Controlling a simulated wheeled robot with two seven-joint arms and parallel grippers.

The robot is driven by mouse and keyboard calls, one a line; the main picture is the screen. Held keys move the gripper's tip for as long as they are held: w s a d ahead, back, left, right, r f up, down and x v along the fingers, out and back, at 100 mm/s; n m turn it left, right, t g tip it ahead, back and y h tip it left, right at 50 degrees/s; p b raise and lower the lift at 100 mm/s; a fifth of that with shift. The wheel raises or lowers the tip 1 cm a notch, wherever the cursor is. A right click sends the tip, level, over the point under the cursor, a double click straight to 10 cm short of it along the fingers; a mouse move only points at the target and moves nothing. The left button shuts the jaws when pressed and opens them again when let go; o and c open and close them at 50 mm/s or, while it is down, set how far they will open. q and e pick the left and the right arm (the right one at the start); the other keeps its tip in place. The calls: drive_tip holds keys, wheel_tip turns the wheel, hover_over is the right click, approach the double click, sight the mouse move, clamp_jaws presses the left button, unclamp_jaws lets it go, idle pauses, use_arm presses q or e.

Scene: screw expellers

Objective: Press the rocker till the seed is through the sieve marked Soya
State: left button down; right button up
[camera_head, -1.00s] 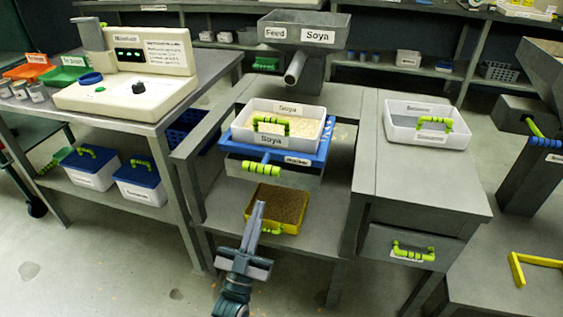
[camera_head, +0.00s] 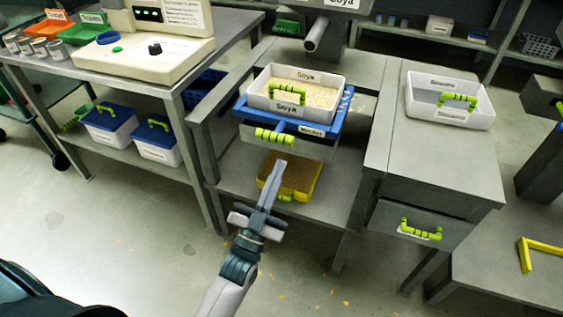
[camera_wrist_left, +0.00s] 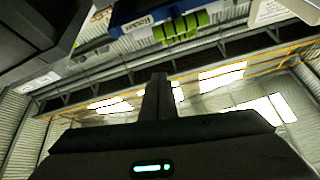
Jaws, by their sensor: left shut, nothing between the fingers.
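The white sieve marked Soya (camera_head: 273,106) sits on the blue rocker (camera_head: 320,128), with pale seed (camera_head: 315,96) in it. The rocker's yellow-green handle (camera_head: 275,136) sticks out at the front; it also shows in the left wrist view (camera_wrist_left: 181,29), above the fingertips. A yellow tray (camera_head: 304,186) with brown contents stands on the shelf under the rocker. My left gripper (camera_head: 279,168) is shut and empty. In the head view its tips are below the rocker handle and overlap the yellow tray. My right gripper is not in view.
A feed hopper spout (camera_head: 316,33) is behind the sieve. A white tray (camera_head: 450,101) stands on the bench to the right, above a drawer (camera_head: 419,223). A cream console (camera_head: 145,45) is on the left table.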

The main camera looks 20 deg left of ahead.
sight(291, 142)
use_arm(q)
drive_tip(key=x, duration=0.9)
drive_tip(key=shift+p, duration=0.3)
drive_tip(key=shift+w+a+f+b, duration=0.1)
drive_tip(key=shift+w+f+b, duration=0.25)
drive_tip(key=shift+f, duration=0.65)
drive_tip(key=shift+w+a+f, duration=0.2)
drive_tip(key=shift+a+f, duration=0.05)
drive_tip(key=shift+f, duration=0.6)
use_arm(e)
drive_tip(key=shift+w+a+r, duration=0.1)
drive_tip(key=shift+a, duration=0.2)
